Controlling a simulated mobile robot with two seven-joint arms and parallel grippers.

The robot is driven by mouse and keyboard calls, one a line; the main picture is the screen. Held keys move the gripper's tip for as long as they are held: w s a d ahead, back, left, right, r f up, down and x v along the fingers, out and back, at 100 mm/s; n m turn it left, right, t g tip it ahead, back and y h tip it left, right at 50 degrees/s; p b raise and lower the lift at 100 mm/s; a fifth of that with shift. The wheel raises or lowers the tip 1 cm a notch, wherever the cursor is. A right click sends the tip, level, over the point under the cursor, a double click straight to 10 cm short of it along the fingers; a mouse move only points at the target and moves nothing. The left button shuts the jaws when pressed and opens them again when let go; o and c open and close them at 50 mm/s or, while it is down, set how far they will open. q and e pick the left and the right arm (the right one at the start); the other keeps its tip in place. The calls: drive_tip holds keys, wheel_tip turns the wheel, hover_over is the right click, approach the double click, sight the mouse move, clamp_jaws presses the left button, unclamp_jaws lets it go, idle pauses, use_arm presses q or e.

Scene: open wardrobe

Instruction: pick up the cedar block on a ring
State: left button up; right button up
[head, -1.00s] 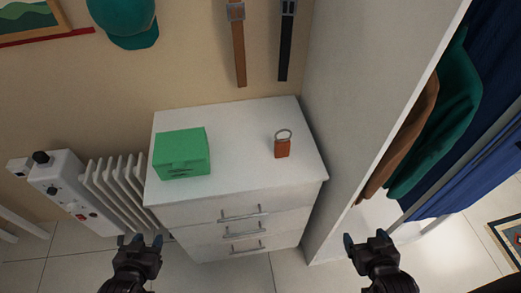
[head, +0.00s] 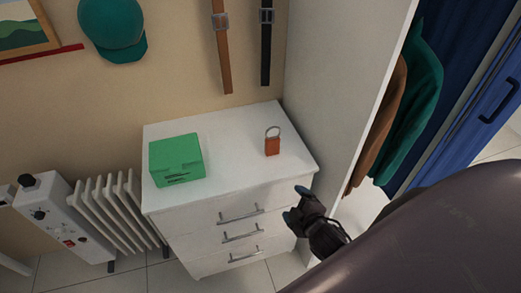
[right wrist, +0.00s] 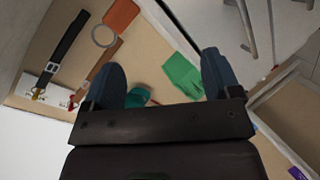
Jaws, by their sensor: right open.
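The cedar block (head: 272,147) is a small orange-brown block with a metal ring at its top. It stands on the right part of the white dresser top (head: 222,158). In the right wrist view the block (right wrist: 122,16) is at the upper edge, with its ring (right wrist: 104,36) below left of it. My right gripper (head: 297,204) is open and empty, near the dresser's front right corner, apart from the block. In its wrist view its two fingers (right wrist: 163,72) are spread wide, with the block outside them. My left gripper is out of view.
A green box (head: 176,159) sits on the left of the dresser top, with clear surface between it and the block. The wardrobe's white side panel (head: 330,85) rises right of the dresser. A white radiator (head: 105,210) stands on the left. Belts (head: 222,50) hang on the wall behind.

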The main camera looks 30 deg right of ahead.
drive_tip(key=w+d+n+t+h+b, duration=0.1)
drive_tip(key=w+d+n+t+b, duration=0.15)
drive_tip(key=w+n, duration=0.5)
drive_tip(key=n+t+h+b, duration=0.1)
drive_tip(key=n+b, duration=0.2)
drive_tip(key=n, duration=1.1)
approach(274, 145)
drive_tip(key=shift+w+d+f, duration=0.25)
drive_tip(key=shift+w+f, duration=0.05)
drive_tip(key=shift+w, duration=0.25)
drive_tip(key=shift+w+d+r+n+t, duration=0.15)
drive_tip(key=shift+w+n, duration=0.1)
drive_tip(key=shift+n, duration=0.25)
drive_tip(key=shift+w+a+n+t, duration=0.1)
drive_tip(key=shift+w+n, duration=0.15)
drive_tip(key=shift+n, duration=0.2)
drive_tip(key=shift+w+d+r, duration=0.1)
drive_tip(key=shift+w, duration=0.25)
drive_tip(key=x, duration=0.4)
drive_tip(key=shift+w, duration=0.1)
drive_tip(key=shift+x, duration=2.3)
drive_tip(key=shift+w+d, duration=0.1)
drive_tip(key=shift+w, duration=0.4)
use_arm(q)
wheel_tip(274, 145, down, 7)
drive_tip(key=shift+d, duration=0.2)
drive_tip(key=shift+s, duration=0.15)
use_arm(e)
drive_tip(key=shift+c, duration=0.2)
